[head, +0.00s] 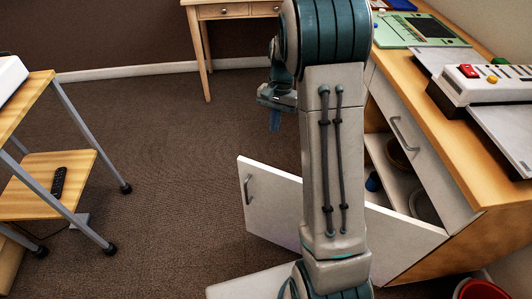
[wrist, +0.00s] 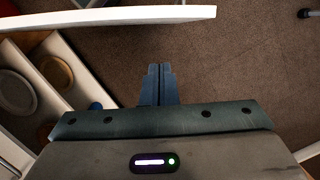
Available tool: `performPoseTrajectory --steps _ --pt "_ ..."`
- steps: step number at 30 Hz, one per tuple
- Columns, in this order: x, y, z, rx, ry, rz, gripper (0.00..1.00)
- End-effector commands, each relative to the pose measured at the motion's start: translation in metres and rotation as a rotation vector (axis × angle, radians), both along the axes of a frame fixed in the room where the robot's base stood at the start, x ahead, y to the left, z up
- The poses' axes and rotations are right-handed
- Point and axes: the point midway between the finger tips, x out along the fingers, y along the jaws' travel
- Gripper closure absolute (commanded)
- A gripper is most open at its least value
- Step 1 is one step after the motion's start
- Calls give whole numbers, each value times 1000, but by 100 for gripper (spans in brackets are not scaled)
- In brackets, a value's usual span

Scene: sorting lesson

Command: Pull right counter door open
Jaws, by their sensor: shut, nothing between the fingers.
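The white right counter door (head: 275,205) stands swung wide out from the counter front, with its grey bar handle (head: 247,190) near its free edge. My arm hides its middle part. My gripper (head: 275,124) is shut and empty, pointing down over the carpet beyond the door, apart from the handle. In the wrist view its two fingers (wrist: 158,82) lie together with nothing between them. The door's edge (wrist: 130,15) crosses the top of that view, clear of the fingers. The counter (head: 455,130) has a wooden top and open shelves behind the door.
A panel with a handle (head: 403,135) sits above the opening. Inside are plates (wrist: 15,90) and a blue item (wrist: 95,106). A wheeled table (head: 45,175) stands at left, a desk (head: 225,11) at the back. The carpet (head: 160,150) between is clear.

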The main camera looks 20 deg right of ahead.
Motion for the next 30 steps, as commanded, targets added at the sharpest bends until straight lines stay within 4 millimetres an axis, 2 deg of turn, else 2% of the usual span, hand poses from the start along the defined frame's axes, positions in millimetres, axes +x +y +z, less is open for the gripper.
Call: performPoseTrajectory --steps 5,11,25,30 --pt "17 -8 -16 3 32 -56 100" --pt "18 -8 -31 3 42 -68 100" --pt "0 8 -123 3 43 -67 100" --pt "-19 25 -117 4 39 -64 100"
